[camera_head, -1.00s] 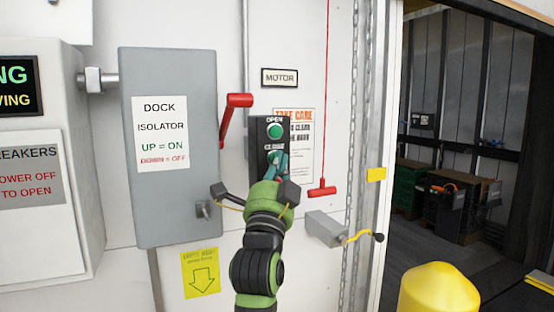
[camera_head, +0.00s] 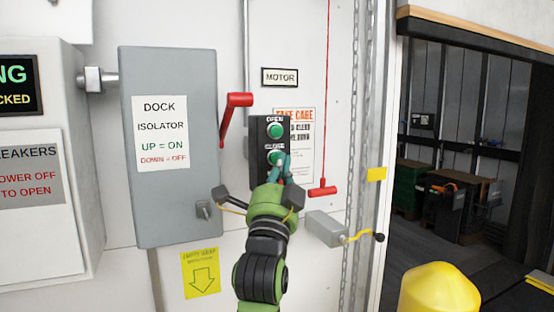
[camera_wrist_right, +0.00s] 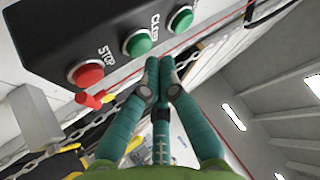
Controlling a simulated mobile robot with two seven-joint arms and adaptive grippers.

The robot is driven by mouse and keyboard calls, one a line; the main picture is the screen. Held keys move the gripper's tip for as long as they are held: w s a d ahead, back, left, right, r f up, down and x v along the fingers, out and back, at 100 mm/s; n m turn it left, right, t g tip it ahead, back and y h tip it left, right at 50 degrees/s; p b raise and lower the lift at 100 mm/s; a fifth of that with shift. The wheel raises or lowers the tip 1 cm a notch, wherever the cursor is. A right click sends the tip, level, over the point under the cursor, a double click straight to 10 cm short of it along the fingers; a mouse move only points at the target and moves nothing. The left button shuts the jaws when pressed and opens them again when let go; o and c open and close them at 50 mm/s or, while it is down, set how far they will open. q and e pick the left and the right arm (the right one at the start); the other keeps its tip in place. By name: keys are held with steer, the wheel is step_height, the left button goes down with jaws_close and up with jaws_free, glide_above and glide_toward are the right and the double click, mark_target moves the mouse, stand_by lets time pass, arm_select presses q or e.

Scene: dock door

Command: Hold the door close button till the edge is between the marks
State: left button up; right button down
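The black button box (camera_head: 258,180) hangs on the white wall, with a green OPEN button (camera_head: 275,130) above a green CLOSE button (camera_head: 275,157). In the right wrist view the CLOSE button (camera_wrist_right: 138,42) sits between OPEN and a red STOP button (camera_wrist_right: 86,73). My right gripper (camera_head: 281,166) is shut and empty, its teal fingertips together just beside and below CLOSE. The tips (camera_wrist_right: 160,66) look apart from the button. The door's tan lower edge (camera_head: 470,28) crosses the top of the opening at right. My left gripper is out of view.
A grey isolator box (camera_head: 133,215) with a red lever (camera_head: 232,115) is left of the buttons. A red pull handle (camera_head: 322,191), chain (camera_head: 352,130) and grey bracket (camera_head: 325,230) are right. A yellow tag (camera_head: 376,174) marks the door frame; a yellow post (camera_head: 438,290) stands in front.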

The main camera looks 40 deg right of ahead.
steer(key=shift+s, duration=0.15)
steer(key=s, duration=0.1)
steer(key=s+a, duration=0.1)
steer(key=s, duration=0.2)
steer(key=shift+s+a, duration=0.3)
stand_by(0.7)
